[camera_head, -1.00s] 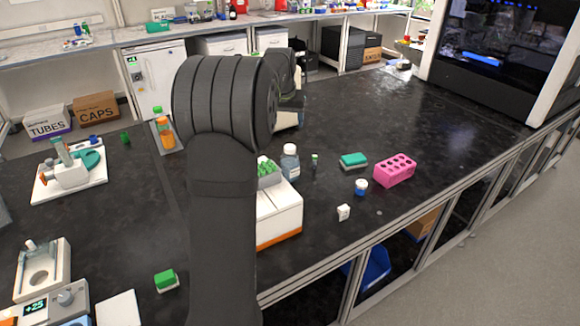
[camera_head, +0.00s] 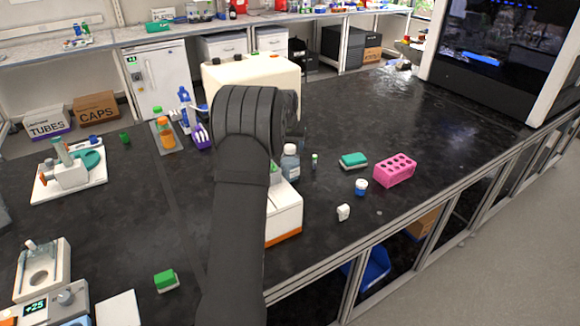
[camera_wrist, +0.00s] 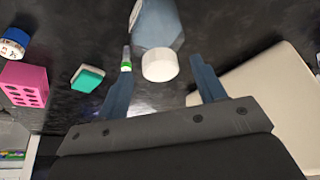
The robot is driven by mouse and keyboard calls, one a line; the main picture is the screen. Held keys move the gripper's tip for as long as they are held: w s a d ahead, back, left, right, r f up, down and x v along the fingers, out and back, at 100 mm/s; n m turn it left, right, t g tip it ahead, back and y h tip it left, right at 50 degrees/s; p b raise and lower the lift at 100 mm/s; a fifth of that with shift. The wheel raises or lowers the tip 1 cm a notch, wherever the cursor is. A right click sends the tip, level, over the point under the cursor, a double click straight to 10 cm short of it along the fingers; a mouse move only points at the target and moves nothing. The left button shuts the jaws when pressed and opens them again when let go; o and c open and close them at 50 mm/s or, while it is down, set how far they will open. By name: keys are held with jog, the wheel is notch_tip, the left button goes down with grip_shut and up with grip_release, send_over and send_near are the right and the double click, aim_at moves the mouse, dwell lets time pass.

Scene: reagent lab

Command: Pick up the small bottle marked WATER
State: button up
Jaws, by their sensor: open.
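A bottle with a white cap (camera_head: 290,162) stands on the black bench, just right of my arm in the head view; its label is not readable. In the wrist view its pale grey-blue body (camera_wrist: 157,22) and white cap appear at top centre. My gripper (camera_wrist: 161,66) is open, its two blue-grey fingers on either side of the cap in the picture. I cannot tell how far they are from it. In the head view the gripper is mostly hidden by my arm.
A slim green-banded vial (camera_wrist: 126,60) is near the left finger. A cream box (camera_wrist: 270,95) is close to the right finger. A pink rack (camera_head: 395,170), a green-and-white block (camera_head: 354,161) and a blue-and-white pot (camera_head: 361,187) stand right of the bottle. The bench beyond is clear.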

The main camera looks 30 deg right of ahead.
jog(key=shift+x, duration=1.15)
grip_shut()
